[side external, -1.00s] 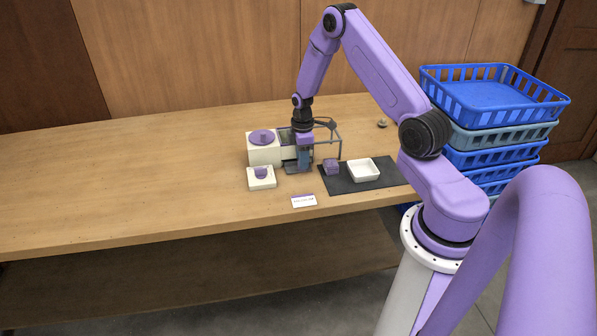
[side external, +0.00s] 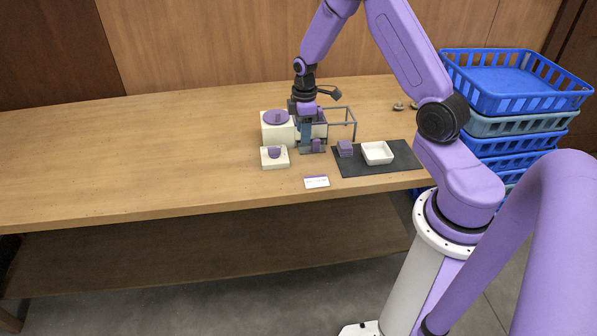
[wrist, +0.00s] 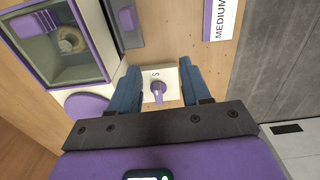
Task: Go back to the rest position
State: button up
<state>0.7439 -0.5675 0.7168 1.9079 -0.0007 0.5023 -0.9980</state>
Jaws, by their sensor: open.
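My gripper (side external: 305,143) points down in the side view, above and beside a small machine with a cream body (side external: 273,133) and a round purple cap (side external: 276,117). In the wrist view my gripper (wrist: 157,80) has its two blue fingers wide apart with nothing held between them. A cream block with a purple knob, marked S (wrist: 157,72), shows below and between the fingers; it also stands on the table in the side view (side external: 267,160). The gripper looks clear of it. The exact height of the fingertips is hard to tell.
A windowed box (wrist: 105,70) holds a round brownish item (wrist: 72,42). A grey part with a purple piece (wrist: 127,18) stands beside it. A dark mat (side external: 400,164) bears a white tray (side external: 377,154) and purple block (side external: 345,148). Blue crates (side external: 515,85) are stacked right. The table's left is clear.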

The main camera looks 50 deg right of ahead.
jog(key=s+a+r+n, duration=0.1)
jog(key=s+a+r, duration=0.45)
jog(key=a, duration=0.35)
jog(key=s+a+r+n, duration=0.1)
jog(key=s+a+r, duration=0.45)
jog(key=a, duration=0.35)
jog(key=s+a+r, duration=0.1)
jog(key=s+r, duration=0.2)
jog(key=s, duration=0.6)
jog(key=s+a+r+n, duration=0.1)
jog(key=s+a+r, duration=0.1)
jog(key=s, duration=0.8)
jog(key=shift+r, duration=0.4)
